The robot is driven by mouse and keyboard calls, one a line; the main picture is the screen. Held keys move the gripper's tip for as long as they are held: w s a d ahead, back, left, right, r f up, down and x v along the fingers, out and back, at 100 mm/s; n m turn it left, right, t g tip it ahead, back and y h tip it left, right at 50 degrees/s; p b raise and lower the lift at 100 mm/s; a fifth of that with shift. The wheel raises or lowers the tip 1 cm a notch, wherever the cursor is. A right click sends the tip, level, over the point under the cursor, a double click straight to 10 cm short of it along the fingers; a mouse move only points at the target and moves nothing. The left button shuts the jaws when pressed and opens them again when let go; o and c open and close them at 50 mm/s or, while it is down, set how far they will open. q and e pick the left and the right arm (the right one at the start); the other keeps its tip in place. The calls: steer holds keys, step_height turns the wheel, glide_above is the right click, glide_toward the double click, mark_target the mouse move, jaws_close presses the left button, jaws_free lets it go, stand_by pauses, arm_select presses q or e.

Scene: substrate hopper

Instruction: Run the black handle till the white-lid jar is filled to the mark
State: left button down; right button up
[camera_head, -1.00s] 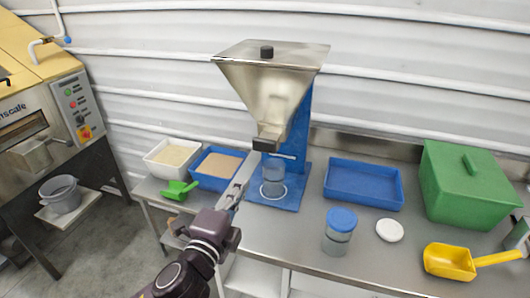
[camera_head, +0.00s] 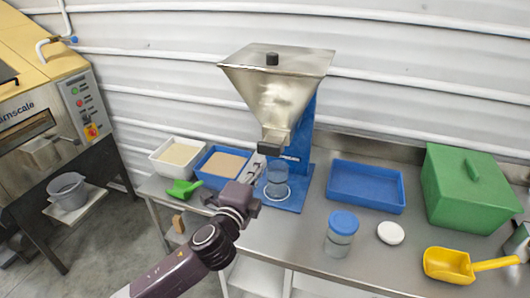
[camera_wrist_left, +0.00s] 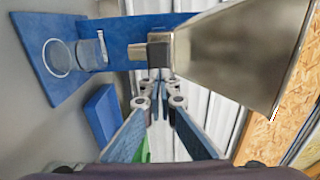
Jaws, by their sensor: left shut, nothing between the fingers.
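The steel hopper (camera_head: 275,90) stands on a blue stand. The black handle (camera_head: 268,150) is a small dark block at the front left of its spout. An open clear jar (camera_head: 277,182) stands upright under the spout on the blue base; its mark and fill level cannot be made out. It also shows in the left wrist view (camera_wrist_left: 91,52). The white lid (camera_head: 390,232) lies flat on the table. My left gripper (camera_head: 257,167) is shut and empty, just left of the jar and below the handle. In the left wrist view, its fingertips (camera_wrist_left: 158,78) are near the spout. My right gripper is out of view.
A jar with a blue lid (camera_head: 341,232) stands at the table's front. Behind are a blue tray (camera_head: 366,207) and a green box (camera_head: 465,190). A yellow scoop (camera_head: 450,265) lies at right. White (camera_head: 160,168) and blue (camera_head: 207,182) bins and a green scoop (camera_head: 183,190) are left.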

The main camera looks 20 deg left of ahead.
mark_target(268, 150)
arm_select(q)
steer(key=shift+w+d+p, duration=0.1)
steer(key=shift+w+p, duration=0.55)
steer(key=shift+w, duration=1.7)
steer(key=shift+w, duration=0.1)
steer(key=w, duration=0.3)
steer(key=shift+w+b, duration=0.15)
steer(key=shift+b, duration=0.2)
steer(key=shift+r, duration=0.3)
stand_by(0.4)
stand_by(1.5)
